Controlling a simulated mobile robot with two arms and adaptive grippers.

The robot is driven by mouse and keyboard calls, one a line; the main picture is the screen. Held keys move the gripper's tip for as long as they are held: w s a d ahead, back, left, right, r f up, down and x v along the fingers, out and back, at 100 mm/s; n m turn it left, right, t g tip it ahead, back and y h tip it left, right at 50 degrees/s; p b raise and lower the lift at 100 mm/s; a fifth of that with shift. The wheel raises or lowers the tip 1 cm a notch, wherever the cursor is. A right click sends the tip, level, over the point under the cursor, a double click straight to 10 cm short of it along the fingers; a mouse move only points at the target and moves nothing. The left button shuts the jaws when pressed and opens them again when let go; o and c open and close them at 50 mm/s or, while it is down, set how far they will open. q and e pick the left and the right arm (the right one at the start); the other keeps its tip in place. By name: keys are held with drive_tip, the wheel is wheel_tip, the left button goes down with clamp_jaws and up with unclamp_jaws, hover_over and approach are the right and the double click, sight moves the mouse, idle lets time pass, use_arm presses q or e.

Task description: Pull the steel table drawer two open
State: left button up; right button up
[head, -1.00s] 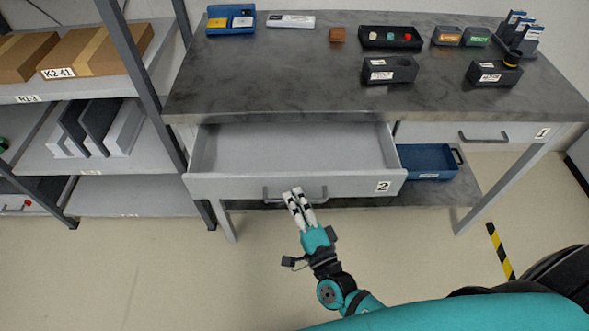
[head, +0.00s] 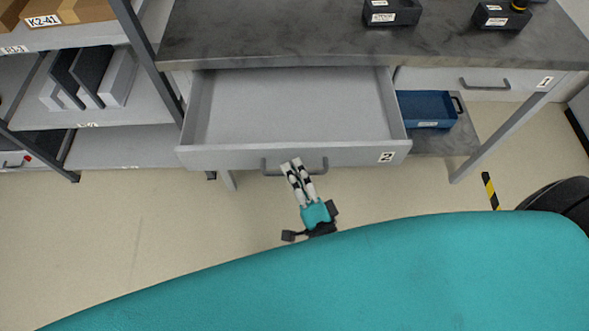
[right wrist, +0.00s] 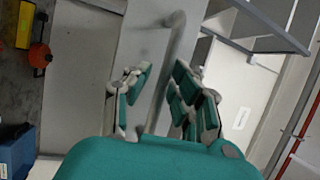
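The grey steel table drawer two (head: 230,157), labelled 2, stands well out from under the table top, and its inside is empty. Its dark bar handle (head: 325,165) is on the front face. My right gripper (head: 290,164) is at the left part of this handle. In the right wrist view, the handle (right wrist: 163,75) runs between the fingers of my right gripper (right wrist: 162,82), which are closed in around it. Finger contact is partly hidden. My left gripper is not in view.
The steel table (head: 280,35) carries dark bins (head: 392,13) near its top. Drawer one (head: 510,82) is shut at the right. A blue bin (head: 426,108) sits on the lower shelf. A shelf rack (head: 118,145) stands close on the left. The floor before the drawer is clear.

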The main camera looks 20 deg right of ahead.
drive_tip(key=shift+o, duration=0.8)
drive_tip(key=shift+r, duration=0.1)
drive_tip(key=v, duration=1.2)
drive_tip(key=s+d+f+n+g, duration=0.15)
drive_tip(key=f+n+g, duration=0.4)
drive_tip(key=f, duration=0.95)
drive_tip(key=s+d+f+n+g, duration=0.15)
drive_tip(key=f+n+g, duration=0.45)
drive_tip(key=f, duration=0.9)
drive_tip(key=s+d+f+n+g+h, duration=0.1)
drive_tip(key=s+d+f+n+g, duration=0.2)
drive_tip(key=s+f, duration=0.3)
drive_tip(key=s+d+f+n+g+h+p, duration=0.1)
drive_tip(key=s+d+f+n+g, duration=0.2)
drive_tip(key=s, duration=0.6)
wheel_tip(320, 180, down, 3)
drive_tip(key=shift+d+f+n+g, duration=0.1)
drive_tip(key=shift+d+n+g, duration=0.25)
drive_tip(key=shift+d+g, duration=0.55)
